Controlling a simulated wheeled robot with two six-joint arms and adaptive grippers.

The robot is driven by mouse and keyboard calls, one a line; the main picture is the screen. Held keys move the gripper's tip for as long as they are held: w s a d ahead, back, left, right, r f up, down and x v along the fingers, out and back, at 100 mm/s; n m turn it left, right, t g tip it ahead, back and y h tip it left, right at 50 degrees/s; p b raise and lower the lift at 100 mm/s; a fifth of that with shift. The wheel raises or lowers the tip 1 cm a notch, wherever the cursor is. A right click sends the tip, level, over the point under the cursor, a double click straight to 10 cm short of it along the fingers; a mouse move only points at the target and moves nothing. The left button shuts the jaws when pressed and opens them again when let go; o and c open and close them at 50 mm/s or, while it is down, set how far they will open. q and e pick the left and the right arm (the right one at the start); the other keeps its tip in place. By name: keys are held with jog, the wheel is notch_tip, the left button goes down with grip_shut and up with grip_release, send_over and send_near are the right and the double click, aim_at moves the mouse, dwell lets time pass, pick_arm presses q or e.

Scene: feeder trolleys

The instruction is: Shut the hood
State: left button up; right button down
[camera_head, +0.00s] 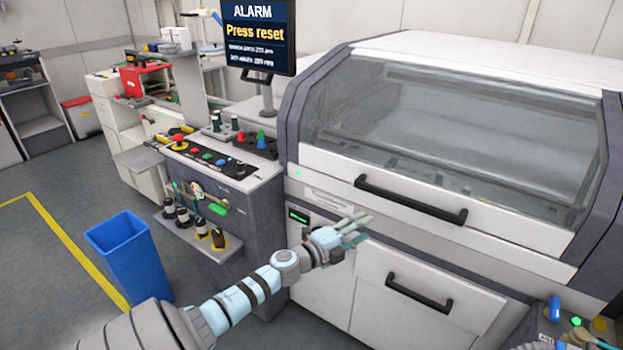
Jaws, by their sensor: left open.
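The hood (440,125) is the large glazed cover on the white and grey machine at the right. It is down over the machine front, and its lower edge looks level with the body. A black bar handle (410,198) runs across its lower white band. My left gripper (358,227) is open and empty in front of the machine's lower panel. It is below and left of the hood handle, apart from it. My right gripper does not show.
A monitor (258,35) reads "ALARM Press reset". A control console (213,165) with coloured buttons stands left of the machine. A blue bin (130,258) stands on the floor. A second black handle (419,293) is on a lower drawer.

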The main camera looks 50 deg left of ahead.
pick_arm(q)
jog(key=s+f+n+g+y, duration=0.1)
jog(key=s+f+n, duration=0.2)
jog(key=f, duration=0.3)
jog(key=s+a+f+n+g+y+p, duration=0.1)
jog(key=s+f+n+g, duration=0.1)
jog(key=f, duration=0.5)
jog(key=s+a+f+n+g+y+p, duration=0.1)
jog(key=s+f+n+g+y, duration=0.1)
jog(key=f, duration=0.5)
jog(key=s+n, duration=0.1)
jog(key=s, duration=0.1)
jog(key=shift+s+f+n, duration=0.15)
jog(key=shift+s+n, duration=0.15)
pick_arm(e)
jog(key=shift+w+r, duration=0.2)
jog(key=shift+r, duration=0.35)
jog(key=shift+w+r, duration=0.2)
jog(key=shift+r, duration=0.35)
pick_arm(q)
jog(key=shift+a, duration=0.2)
